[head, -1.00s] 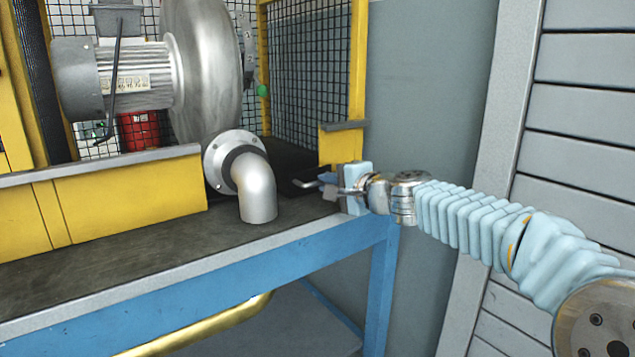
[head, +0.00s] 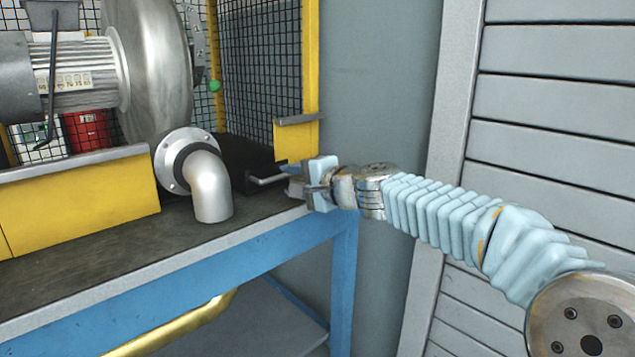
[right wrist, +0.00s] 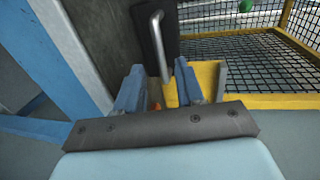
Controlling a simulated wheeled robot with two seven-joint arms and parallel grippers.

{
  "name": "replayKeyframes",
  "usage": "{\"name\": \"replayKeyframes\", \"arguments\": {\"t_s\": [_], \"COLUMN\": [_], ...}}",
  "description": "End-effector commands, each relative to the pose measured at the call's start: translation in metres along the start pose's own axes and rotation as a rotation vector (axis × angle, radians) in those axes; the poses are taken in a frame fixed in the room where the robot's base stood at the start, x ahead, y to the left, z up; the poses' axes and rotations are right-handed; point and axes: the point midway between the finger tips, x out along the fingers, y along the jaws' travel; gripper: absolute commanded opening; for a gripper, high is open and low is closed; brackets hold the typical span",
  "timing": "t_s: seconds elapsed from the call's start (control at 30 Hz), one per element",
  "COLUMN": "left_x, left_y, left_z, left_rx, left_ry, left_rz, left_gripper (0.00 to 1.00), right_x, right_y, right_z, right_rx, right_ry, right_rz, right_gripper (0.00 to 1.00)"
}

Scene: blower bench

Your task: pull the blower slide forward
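The blower (head: 155,70) stands on the bench at the left of the head view, with its silver outlet elbow (head: 211,187) facing forward. The slide handle (head: 268,180) is a thin metal bar to the right of the elbow. It also shows in the right wrist view (right wrist: 157,45), against a black plate (right wrist: 151,27). My right gripper (head: 298,182) is at the near end of the handle. In the right wrist view its two fingers (right wrist: 158,72) are apart, with the handle's end in line with the gap. Contact cannot be told. My left gripper is out of view.
A yellow post with black mesh (head: 309,75) stands just behind my right gripper. A low yellow guard (head: 80,199) is at the left. A grey slatted panel (head: 570,110) stands at the right.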

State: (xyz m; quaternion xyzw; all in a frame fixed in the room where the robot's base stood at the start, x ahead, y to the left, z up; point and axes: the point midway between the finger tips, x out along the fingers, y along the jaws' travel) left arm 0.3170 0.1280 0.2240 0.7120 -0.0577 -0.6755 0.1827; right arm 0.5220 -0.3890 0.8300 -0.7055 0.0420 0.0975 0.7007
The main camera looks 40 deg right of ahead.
Motion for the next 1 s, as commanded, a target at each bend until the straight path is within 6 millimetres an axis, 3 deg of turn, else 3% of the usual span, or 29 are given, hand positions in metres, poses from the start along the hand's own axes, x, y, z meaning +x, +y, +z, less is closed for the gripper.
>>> {"name": "replayKeyframes", "arguments": {"t_s": [0.2, 0.43, 0.6, 1.0], "left_x": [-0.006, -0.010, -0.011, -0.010], "left_y": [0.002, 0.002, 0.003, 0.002], "left_z": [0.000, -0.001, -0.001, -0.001], "left_rx": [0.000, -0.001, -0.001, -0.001], "left_ry": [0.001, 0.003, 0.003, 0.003], "left_rz": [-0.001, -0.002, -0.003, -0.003], "left_gripper": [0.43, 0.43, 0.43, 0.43], "right_x": [-0.057, -0.101, -0.114, -0.115], "right_y": [-0.002, -0.001, 0.000, 0.001], "right_z": [-0.001, -0.001, 0.000, 0.000], "right_rx": [-0.001, -0.001, 0.000, 0.000], "right_ry": [0.004, 0.004, 0.002, 0.002], "right_rz": [-0.003, -0.001, 0.000, 0.001], "right_gripper": [0.37, 0.37, 0.37, 0.37]}}
